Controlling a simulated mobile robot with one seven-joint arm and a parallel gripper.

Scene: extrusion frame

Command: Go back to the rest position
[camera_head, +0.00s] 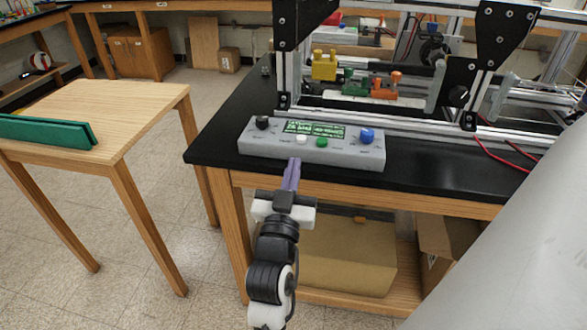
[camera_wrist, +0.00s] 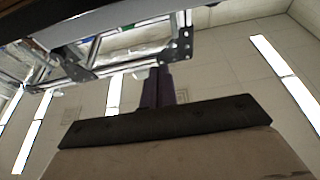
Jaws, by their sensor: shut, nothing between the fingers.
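My gripper (camera_head: 292,174) has purple fingers that are shut together with nothing between them. In the head view its tips are just in front of the grey control box, near the white button; I cannot tell whether they touch it. In the wrist view the closed fingers (camera_wrist: 157,88) point up towards the metal frame, with the ceiling behind. The grey control box (camera_head: 258,149) lies at the front edge of the black-topped bench.
The black bench (camera_head: 222,140) carries an aluminium extrusion frame (camera_head: 400,122) behind the box. Yellow, green and orange parts (camera_head: 324,65) stand inside the frame. A wooden table (camera_head: 120,105) with a green case (camera_head: 45,132) is at left. A cardboard box (camera_head: 345,265) sits under the bench.

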